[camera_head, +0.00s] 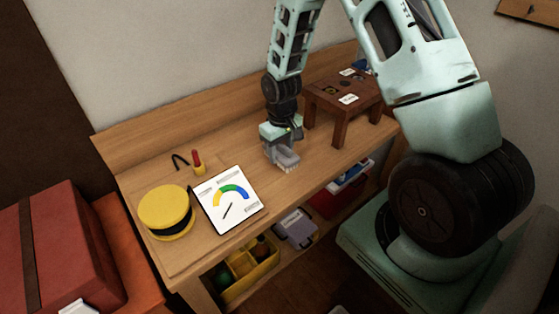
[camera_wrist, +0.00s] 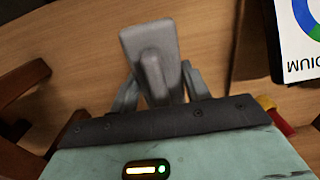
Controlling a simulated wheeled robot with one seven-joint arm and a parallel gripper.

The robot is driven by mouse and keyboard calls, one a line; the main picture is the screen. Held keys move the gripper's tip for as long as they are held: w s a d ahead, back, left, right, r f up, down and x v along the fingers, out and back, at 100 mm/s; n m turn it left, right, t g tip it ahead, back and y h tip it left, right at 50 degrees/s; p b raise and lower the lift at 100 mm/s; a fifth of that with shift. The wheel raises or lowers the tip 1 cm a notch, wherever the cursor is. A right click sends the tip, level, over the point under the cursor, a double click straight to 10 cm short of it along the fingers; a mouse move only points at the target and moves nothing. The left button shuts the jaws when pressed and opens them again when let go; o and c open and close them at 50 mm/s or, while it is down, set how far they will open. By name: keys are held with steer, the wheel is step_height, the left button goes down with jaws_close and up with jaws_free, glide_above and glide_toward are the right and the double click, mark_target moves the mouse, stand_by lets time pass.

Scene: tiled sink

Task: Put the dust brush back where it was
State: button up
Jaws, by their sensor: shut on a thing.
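My gripper (camera_head: 277,143) is low over the middle of the wooden workbench, shut on a grey brush-like object that I take to be the dust brush (camera_head: 286,159). In the wrist view the dust brush (camera_wrist: 151,52) is a plain grey block with a raised rounded ridge, held between the two grey fingers of my gripper (camera_wrist: 158,88). Its bristles are not clearly visible. It is close to the bench top, but I cannot tell whether it touches.
A small dark wooden stand (camera_head: 343,100) is just right of my gripper. To the left are a white gauge panel (camera_head: 229,200), a yellow round object (camera_head: 165,209), a red-and-yellow tool (camera_head: 198,163) and a black hook (camera_head: 181,159). Bare bench (camera_head: 240,143) lies between.

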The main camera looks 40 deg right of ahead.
steer(key=shift+f+p, duration=0.5)
steer(key=shift+f, duration=1.95)
steer(key=shift+f, duration=0.15)
steer(key=o, duration=0.9)
steer(key=shift+o, duration=0.2)
